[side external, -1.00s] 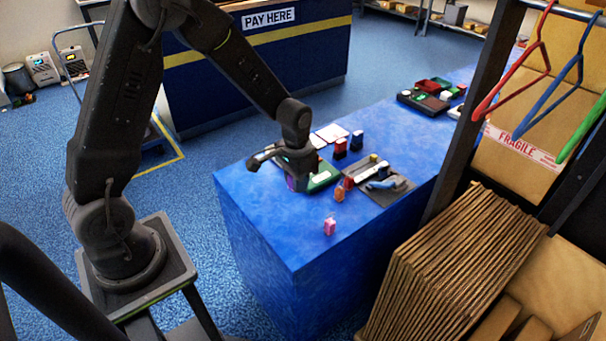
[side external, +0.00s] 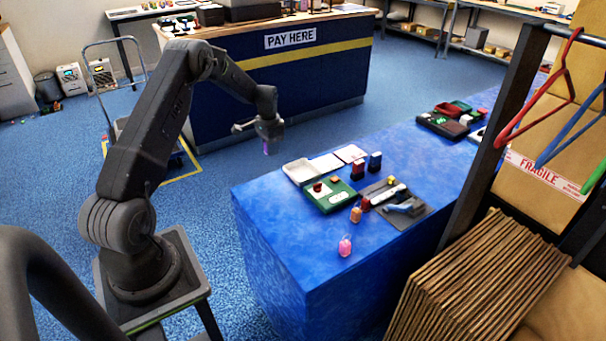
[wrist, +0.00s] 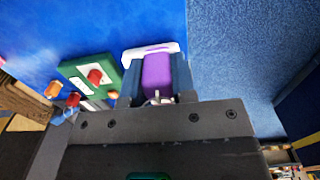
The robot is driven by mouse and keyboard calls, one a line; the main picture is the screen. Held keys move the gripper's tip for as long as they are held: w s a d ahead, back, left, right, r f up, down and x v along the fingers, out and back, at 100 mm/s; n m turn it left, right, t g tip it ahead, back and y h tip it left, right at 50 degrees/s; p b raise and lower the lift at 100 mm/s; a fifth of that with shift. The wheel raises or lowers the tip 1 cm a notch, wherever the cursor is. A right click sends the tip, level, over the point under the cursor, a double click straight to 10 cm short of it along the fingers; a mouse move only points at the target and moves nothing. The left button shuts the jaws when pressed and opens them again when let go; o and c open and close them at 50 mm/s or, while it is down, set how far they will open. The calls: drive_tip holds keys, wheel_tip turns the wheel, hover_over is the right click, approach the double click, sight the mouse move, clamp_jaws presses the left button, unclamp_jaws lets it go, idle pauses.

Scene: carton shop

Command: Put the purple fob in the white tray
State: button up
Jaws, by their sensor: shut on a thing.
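The purple fob (wrist: 157,72) is between the two fingers of my gripper (wrist: 157,92), which is shut on it. In the side external view my gripper (side external: 268,140) is raised in the air near the blue counter's far left corner, with the purple fob (side external: 266,149) showing just below it. The white tray (side external: 298,172) lies on the counter, to the lower right of the gripper in that picture. In the wrist view the white tray's rim (wrist: 137,50) shows behind the fob, which hides much of the tray.
A green tray (side external: 322,204) holding a red piece adjoins the white tray. A grey tray (side external: 405,215) with several small things lies to its right. Pink (side external: 345,246) and orange (side external: 356,214) fobs stand nearer the front. The counter's front left is clear.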

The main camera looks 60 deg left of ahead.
drive_tip(key=w+d+f, duration=0.2)
drive_tip(key=w, duration=0.1)
drive_tip(key=w+d+f, duration=0.2)
drive_tip(key=w, duration=0.1)
drive_tip(key=w+d+f, duration=0.1)
drive_tip(key=w+f, duration=0.1)
drive_tip(key=shift+w+d+f, duration=0.15)
drive_tip(key=shift+w+d, duration=0.25)
drive_tip(key=shift+w+f, duration=0.1)
drive_tip(key=shift+f, duration=1.95)
drive_tip(key=shift+f, duration=0.15)
drive_tip(key=o, duration=0.9)
